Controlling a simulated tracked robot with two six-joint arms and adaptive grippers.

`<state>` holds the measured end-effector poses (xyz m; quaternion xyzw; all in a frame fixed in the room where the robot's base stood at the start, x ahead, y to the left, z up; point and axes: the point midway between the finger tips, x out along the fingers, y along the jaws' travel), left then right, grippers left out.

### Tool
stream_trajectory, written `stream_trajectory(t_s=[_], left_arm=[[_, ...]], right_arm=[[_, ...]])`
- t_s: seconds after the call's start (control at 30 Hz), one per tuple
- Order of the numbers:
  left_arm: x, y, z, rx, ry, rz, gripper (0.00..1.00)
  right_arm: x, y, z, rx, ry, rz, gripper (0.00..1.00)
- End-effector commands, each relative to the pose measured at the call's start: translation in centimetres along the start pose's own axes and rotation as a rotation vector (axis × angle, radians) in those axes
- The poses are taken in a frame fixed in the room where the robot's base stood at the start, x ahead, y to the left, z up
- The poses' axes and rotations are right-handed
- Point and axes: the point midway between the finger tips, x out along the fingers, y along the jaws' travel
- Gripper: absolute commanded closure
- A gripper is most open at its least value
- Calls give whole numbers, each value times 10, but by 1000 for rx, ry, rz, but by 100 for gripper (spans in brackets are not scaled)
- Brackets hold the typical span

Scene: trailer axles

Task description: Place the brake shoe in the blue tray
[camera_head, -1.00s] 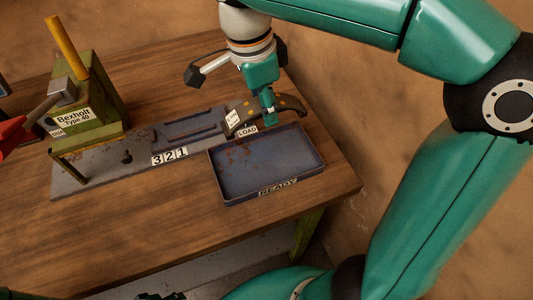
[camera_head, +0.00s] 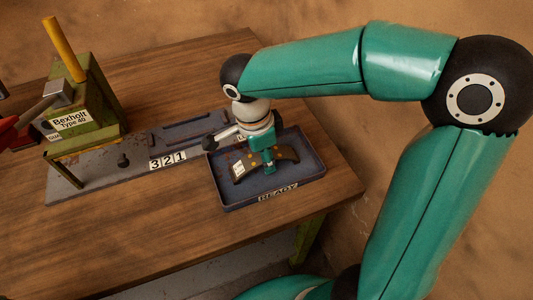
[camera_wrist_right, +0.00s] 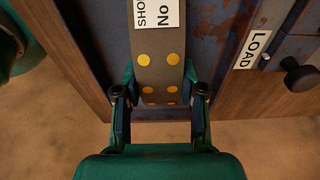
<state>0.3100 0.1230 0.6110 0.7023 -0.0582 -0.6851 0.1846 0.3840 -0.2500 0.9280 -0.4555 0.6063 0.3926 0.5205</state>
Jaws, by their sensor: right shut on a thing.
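The brake shoe (camera_head: 251,167) is a dark curved piece with yellow dots and a white label. In the head view it appears over the inside of the blue tray (camera_head: 230,202), whose front rim reads READY. My right gripper (camera_head: 268,170) is shut on the shoe near its middle. The wrist view shows the shoe (camera_wrist_right: 158,75) between the two fingers of my right gripper (camera_wrist_right: 160,95), with the tray's rusty blue floor (camera_wrist_right: 215,35) beyond. Whether the shoe touches the tray floor cannot be told.
A green Bexholt press (camera_head: 88,118) with a yellow handle (camera_head: 64,48) stands at the left. Its grey base plate (camera_head: 80,180), with a knob and the numbers 3 2 1, runs up to the tray. The wooden table (camera_head: 140,225) is clear in front.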

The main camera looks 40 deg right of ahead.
Motion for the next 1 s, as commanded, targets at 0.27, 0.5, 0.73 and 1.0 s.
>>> stream_trajectory(t_s=[0.27,0.5,0.73,1.0], left_arm=[[2,-1,0,0,0,0,60],[2,-1,0,0,0,0,60],[1,0,0,0,0,0,60],[-2,1,0,0,0,0,60]], right_arm=[[1,0,0,0,-1,-2,100],[1,0,0,0,0,-1,35],[1,0,0,0,0,-1,35],[-20,-1,0,-1,-2,-5,35]])
